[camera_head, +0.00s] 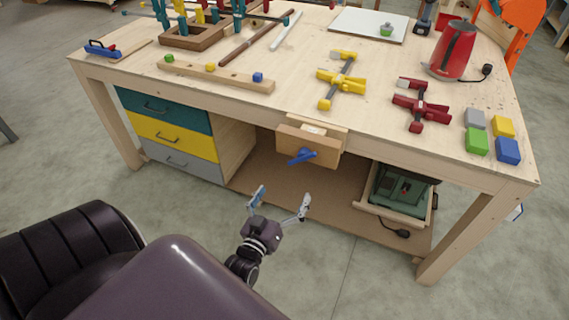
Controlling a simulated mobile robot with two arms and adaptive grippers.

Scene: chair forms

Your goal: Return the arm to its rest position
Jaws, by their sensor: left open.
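My left gripper (281,203) is in front of the workbench, low and near the middle of the head view. Its two fingers are spread apart with nothing between them. It points up toward the bench's open lower shelf (262,186) and the vise, and appears apart from both. The wooden workbench (290,115) stands ahead. My right gripper does not show.
Yellow clamps (341,79), dark red clamps (421,104), a red kettle (453,50) and coloured blocks (478,140) sit on the bench. A wooden vise (309,145) with a blue handle juts from its front edge. Drawers (172,134) are at left; grey floor lies in front.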

